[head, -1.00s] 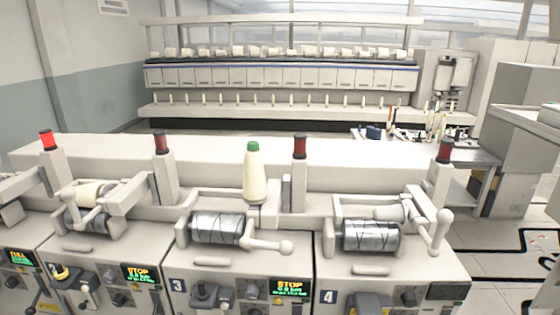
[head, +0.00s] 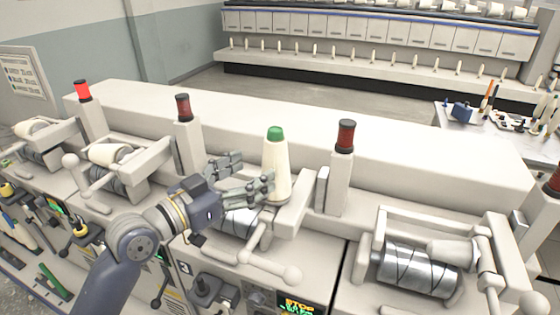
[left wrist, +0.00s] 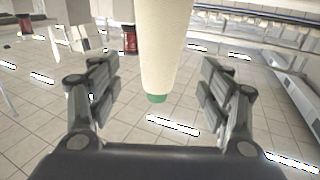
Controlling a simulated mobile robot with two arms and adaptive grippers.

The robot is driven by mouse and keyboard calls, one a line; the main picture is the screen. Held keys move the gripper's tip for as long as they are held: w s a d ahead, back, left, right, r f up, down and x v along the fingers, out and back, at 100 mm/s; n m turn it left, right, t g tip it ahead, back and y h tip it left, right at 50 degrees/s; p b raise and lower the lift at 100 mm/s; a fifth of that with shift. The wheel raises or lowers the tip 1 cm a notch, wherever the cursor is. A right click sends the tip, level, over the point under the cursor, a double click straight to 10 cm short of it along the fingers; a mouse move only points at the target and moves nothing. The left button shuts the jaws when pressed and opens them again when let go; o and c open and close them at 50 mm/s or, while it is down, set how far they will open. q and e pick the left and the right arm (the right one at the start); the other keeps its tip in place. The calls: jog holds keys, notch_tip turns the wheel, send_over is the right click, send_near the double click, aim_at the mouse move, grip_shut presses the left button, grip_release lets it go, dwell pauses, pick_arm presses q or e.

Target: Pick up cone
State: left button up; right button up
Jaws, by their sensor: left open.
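The cone (head: 277,172) is cream with a green tip and stands upright on the machine, behind the grooved drum of unit 3. My left gripper (head: 251,174) reaches in from the left at the cone's height, its fingers pointing towards it. In the left wrist view the gripper (left wrist: 160,72) is open, and the cone (left wrist: 163,40) shows upside down between the two fingers, with a gap on both sides. I cannot tell how deep the cone is between the fingers. My right gripper is not in view.
A post with a dark red lamp (head: 346,138) stands right of the cone, another (head: 183,108) to its left. A cradle arm with a knob (head: 291,274) lies in front. A metal drum (head: 417,270) is at right. The machine's long top (head: 420,155) behind is clear.

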aim_at(268, 161)
pick_arm(q)
jog(key=shift+x, duration=1.05)
jog(key=p+x, duration=0.2)
jog(key=x, duration=0.1)
jog(key=p+x, duration=0.1)
jog(key=x, duration=0.1)
jog(key=shift+r, duration=0.25)
jog(key=shift+w+d+f, duration=0.2)
jog(key=shift+w+d, duration=0.05)
jog(key=shift+d, duration=0.05)
jog(key=shift+a, duration=0.1)
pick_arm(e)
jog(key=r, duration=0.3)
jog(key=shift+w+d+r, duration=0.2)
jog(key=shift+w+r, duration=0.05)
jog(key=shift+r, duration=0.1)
pick_arm(q)
jog(key=shift+s, duration=0.1)
jog(key=c, duration=1.2)
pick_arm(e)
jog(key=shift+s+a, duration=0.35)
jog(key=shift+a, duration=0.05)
